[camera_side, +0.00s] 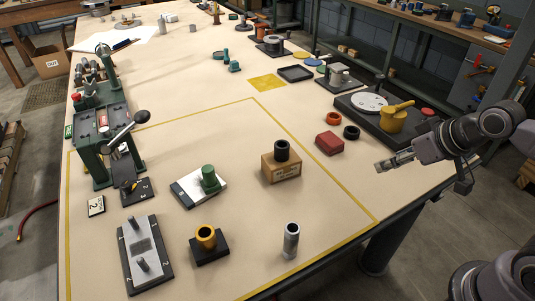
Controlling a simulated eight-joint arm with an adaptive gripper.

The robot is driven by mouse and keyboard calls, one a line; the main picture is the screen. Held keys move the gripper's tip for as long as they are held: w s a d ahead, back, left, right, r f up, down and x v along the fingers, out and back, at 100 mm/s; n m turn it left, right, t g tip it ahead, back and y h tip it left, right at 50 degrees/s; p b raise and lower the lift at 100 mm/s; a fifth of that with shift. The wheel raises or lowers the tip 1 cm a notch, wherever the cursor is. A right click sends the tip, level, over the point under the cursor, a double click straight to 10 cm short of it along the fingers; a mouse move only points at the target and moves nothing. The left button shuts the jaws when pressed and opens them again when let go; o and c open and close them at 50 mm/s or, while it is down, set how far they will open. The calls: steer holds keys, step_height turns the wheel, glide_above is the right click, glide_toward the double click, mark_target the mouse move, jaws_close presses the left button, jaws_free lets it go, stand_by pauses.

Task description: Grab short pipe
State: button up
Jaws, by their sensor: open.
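A grey metal pipe (291,242) stands upright on the table near its front edge, inside the yellow outline. Its top end is open and dark. Other short tube-like parts stand nearby: a black one on a wooden block (281,168), a green one (209,180) on a white and black plate, and a yellow one (206,237) on a black block. Which of them is the short pipe is not marked. My gripper (384,166) is at the right edge of the table, pointing left, open and empty. It is well apart from the grey pipe, behind it and to its right.
A red block (329,144), a red ring (333,119) and a black ring (352,132) lie left of my gripper. A dark fixture with a yellow cup (397,118) is behind it. A green press (103,130) stands at left. The table between gripper and grey pipe is clear.

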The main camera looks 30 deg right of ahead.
steer(key=m+g, duration=0.7)
steer(key=m, duration=0.9)
glide_above(291, 241)
steer(key=w, duration=0.2)
step_height(291, 241, down, 5)
steer(key=shift+s+d+f, duration=0.1)
steer(key=shift+d+f, duration=0.05)
steer(key=shift+f, duration=1.55)
steer(key=shift+s+d+f, duration=0.15)
steer(key=shift+d+f, duration=0.05)
steer(key=shift+f, duration=1.55)
steer(key=shift+s+d+f, duration=0.1)
steer(key=shift+d+f, duration=0.05)
steer(key=shift+f, duration=1.55)
jaws_close()
